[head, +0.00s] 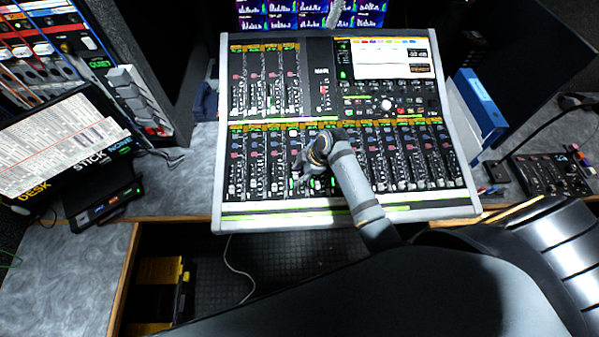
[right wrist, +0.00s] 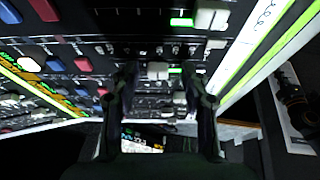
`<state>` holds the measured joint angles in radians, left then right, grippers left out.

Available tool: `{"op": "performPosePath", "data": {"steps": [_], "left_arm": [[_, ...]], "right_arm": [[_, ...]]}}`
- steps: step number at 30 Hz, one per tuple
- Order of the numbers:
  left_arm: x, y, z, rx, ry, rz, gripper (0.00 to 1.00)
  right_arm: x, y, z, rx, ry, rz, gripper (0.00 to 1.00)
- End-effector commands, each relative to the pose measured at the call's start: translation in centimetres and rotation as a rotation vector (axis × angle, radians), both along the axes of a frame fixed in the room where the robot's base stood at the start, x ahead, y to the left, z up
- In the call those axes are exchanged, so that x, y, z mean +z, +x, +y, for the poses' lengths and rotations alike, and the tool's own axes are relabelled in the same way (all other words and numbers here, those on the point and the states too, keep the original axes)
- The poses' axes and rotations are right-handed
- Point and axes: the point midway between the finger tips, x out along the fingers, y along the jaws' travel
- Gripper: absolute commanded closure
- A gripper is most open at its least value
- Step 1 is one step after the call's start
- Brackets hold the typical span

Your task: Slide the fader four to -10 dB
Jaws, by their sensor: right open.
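The mixing console (head: 345,206) lies on the desk in the middle of the head view, with a lower row of several faders and a shorter bank at upper left. My right gripper (head: 303,180) is over the lower row, around the fourth strip from the left. It hides part of that strip, and fader four's cap cannot be made out there. In the right wrist view my right gripper (right wrist: 160,82) is open, and a pale fader cap (right wrist: 157,70) shows between the fingertips beside a lit green mark. I cannot tell whether the fingers touch it. My left gripper is not in view.
Other pale fader caps (right wrist: 206,18) stand close to the fingers. A touchscreen (head: 380,58) is at the console's upper right. A small mixer (head: 550,174) and a blue binder (head: 478,100) are to the right. A labelled box (head: 70,150) is at left. Bare desk (head: 175,190) lies left of the console.

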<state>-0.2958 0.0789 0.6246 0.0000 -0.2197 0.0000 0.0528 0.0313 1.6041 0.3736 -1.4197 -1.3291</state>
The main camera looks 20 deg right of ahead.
Motion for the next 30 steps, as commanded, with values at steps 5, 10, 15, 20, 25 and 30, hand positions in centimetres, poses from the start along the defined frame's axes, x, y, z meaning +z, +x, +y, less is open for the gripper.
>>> {"op": "performPosePath", "data": {"steps": [5,10,15,20,25,30], "left_arm": [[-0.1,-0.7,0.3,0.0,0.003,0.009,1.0],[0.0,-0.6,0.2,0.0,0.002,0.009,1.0],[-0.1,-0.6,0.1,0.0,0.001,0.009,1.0],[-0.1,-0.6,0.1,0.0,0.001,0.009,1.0],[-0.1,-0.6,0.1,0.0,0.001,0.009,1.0],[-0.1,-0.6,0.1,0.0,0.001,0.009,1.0]], "right_arm": [[0.3,-0.1,-0.1,0.0,0.0,-0.001,0.55],[3.1,-0.7,-1.2,0.001,-0.004,-0.005,0.55],[7.0,-1.8,-2.6,0.001,-0.005,-0.005,0.55],[9.7,-2.5,-3.6,0.001,-0.003,-0.004,0.55],[11.0,-2.9,-3.9,0.0,-0.002,-0.002,0.55],[11.1,-2.9,-3.9,0.0,0.0,-0.001,0.55]]}}
